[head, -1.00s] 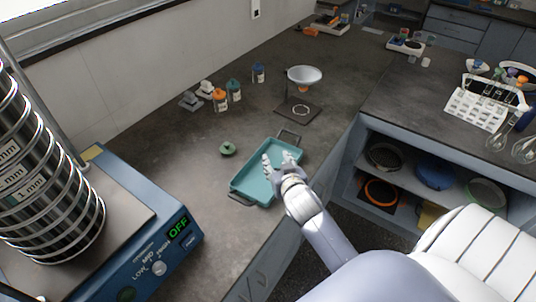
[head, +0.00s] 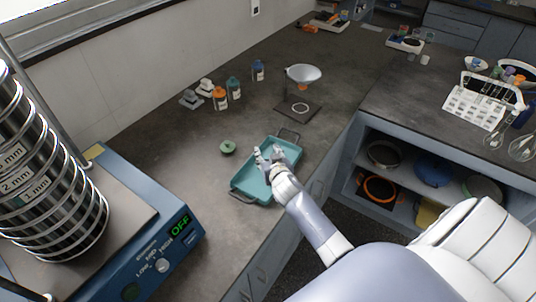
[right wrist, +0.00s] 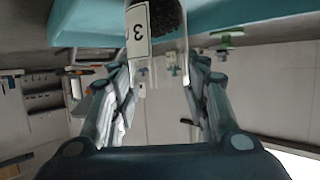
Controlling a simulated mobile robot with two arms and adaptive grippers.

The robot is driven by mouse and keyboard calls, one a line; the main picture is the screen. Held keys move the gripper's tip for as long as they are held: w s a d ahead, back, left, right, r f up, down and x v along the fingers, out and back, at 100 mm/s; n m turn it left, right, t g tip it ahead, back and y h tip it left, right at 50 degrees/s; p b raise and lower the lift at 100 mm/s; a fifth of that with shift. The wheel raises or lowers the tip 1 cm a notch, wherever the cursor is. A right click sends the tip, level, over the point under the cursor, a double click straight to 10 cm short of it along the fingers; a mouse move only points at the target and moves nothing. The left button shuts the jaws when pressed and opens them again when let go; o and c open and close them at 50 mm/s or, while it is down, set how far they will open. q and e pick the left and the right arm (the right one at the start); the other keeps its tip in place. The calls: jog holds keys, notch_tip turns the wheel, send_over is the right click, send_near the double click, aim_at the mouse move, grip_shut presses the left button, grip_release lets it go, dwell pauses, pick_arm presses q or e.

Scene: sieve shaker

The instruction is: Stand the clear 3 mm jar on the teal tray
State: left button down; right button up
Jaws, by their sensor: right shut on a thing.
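The teal tray (head: 246,184) lies on the dark bench in the head view, with grey handles at its ends. My right gripper (head: 269,153) is over the tray. In the right wrist view my right gripper (right wrist: 160,70) is shut on the clear jar (right wrist: 158,35), which has dark grains and a white label reading 3. The tray (right wrist: 230,14) shows close behind the jar there. I cannot tell whether the jar's base touches the tray. In the head view the jar is too small and hidden to make out. My left gripper is not in view.
A green lidded piece (head: 228,147) sits left of the tray. Bottles with orange (head: 220,98), teal and blue caps stand farther back, near a funnel stand (head: 303,76). The sieve shaker (head: 165,245) is at the front left.

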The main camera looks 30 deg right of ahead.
jog(key=shift+f, duration=0.15)
jog(key=o, duration=1.1)
jog(key=shift+o, duration=0.2)
jog(key=shift+r, duration=0.2)
jog(key=b+v, duration=0.1)
jog(key=v, duration=1.1)
